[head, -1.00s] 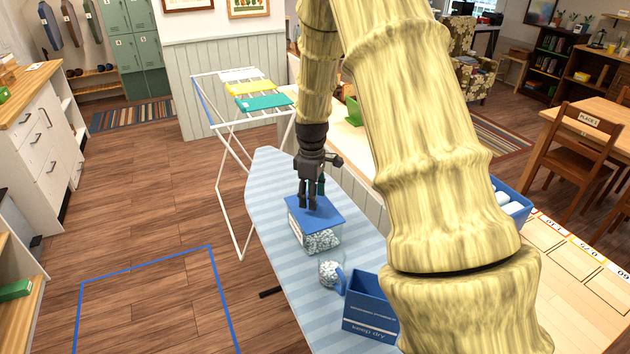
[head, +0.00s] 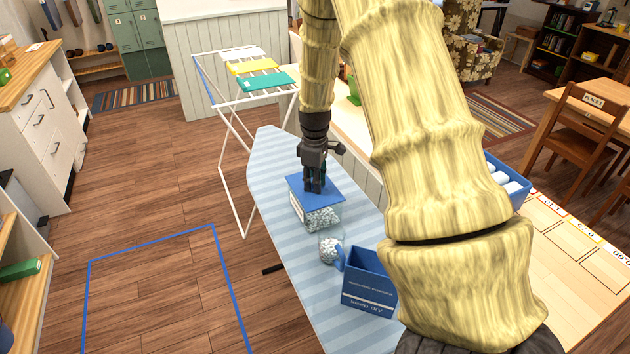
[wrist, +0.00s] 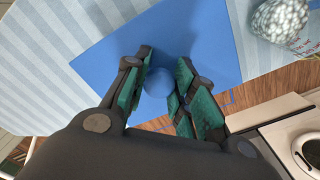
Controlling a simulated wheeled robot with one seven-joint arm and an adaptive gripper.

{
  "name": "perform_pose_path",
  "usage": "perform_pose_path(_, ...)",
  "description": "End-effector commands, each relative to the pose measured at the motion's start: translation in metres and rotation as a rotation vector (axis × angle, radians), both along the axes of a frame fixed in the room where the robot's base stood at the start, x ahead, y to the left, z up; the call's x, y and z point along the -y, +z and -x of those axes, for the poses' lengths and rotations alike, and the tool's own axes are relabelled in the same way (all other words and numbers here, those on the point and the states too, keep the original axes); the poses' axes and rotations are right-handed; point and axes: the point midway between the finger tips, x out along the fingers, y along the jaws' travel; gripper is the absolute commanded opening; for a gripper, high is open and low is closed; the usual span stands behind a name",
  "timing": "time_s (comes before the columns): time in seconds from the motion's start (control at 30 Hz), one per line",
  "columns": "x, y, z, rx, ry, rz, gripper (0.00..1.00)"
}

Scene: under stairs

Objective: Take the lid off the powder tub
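The powder tub (head: 322,219) is a clear square container of white-and-blue granules standing on the striped ironing board. Its flat blue lid (head: 334,196) lies on top; it also fills the middle of the wrist view (wrist: 215,45). A round blue knob (wrist: 157,83) rises from the lid. My gripper (head: 315,188) points down over the lid's middle. In the wrist view its green-padded fingers (wrist: 163,82) are parted, one on each side of the knob, with a small gap showing. The fingers hide the knob in the head view.
A clear cup of granules with a blue handle (head: 330,250) and an open blue box (head: 368,290) stand on the ironing board (head: 272,160) nearer me. A drying rack (head: 222,120) stands behind left. Blue tape (head: 150,244) outlines clear floor at left.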

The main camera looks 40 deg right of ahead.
Motion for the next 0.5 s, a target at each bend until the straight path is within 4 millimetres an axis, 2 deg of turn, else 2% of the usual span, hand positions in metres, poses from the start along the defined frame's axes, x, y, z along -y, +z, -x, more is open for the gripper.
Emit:
perform_pose_path(0.03,-0.0003,-0.0008,0.0003,-0.001,0.000,0.000,0.03)
perform_pose_path(0.07,-0.0004,-0.0008,0.0003,-0.001,0.000,0.000,0.22)
perform_pose_path(0.2,-0.0004,-0.0010,0.0005,-0.001,0.000,0.000,0.00)
perform_pose_path(0.5,-0.0003,0.0013,0.0007,-0.001,0.000,0.000,0.00)
